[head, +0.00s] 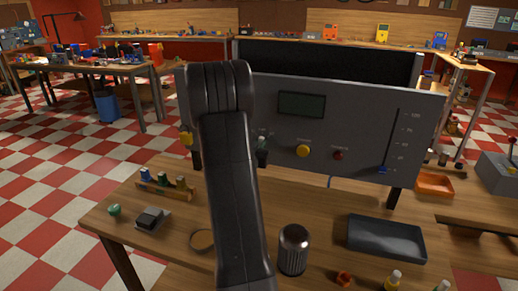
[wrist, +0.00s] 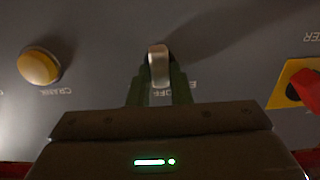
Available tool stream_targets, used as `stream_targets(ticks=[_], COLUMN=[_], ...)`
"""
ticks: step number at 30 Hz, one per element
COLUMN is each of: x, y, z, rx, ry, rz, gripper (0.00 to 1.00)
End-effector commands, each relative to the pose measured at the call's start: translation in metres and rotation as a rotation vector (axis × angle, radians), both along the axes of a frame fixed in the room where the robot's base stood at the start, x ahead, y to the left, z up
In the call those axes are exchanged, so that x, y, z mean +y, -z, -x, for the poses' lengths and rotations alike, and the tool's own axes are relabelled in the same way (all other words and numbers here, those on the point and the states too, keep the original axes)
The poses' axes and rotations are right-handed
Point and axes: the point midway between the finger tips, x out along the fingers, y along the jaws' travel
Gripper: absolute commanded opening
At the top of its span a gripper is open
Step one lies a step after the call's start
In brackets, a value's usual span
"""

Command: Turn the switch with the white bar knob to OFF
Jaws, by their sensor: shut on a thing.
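The white bar knob (wrist: 158,62) is at the middle of the wrist view, on the grey panel. Its bar runs nearly up and down in that picture. My gripper (wrist: 159,86) is shut on the knob, with a dark green finger on each side. Upside-down lettering ending in "OFF" shows beside the fingers, partly covered by them. In the head view my gripper (head: 262,152) is at the panel (head: 375,115), just right of my dark arm. The knob itself cannot be made out there.
A yellow button (wrist: 39,66) marked CRANK, also in the head view (head: 303,150), and a red knob (wrist: 306,86) on a yellow plate flank the white knob. A metal cylinder (head: 293,250) and dark tray (head: 386,238) stand on the bench.

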Motion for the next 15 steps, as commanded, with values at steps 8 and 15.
stream_targets(ticks=[8,15], x=[0.0001,0.0003], y=[0.0000,0.0001], z=[0.0002,0.0006], rx=[0.001,0.002], ry=[0.000,0.000], rz=[0.001,0.002], gripper=[0.40,0.40])
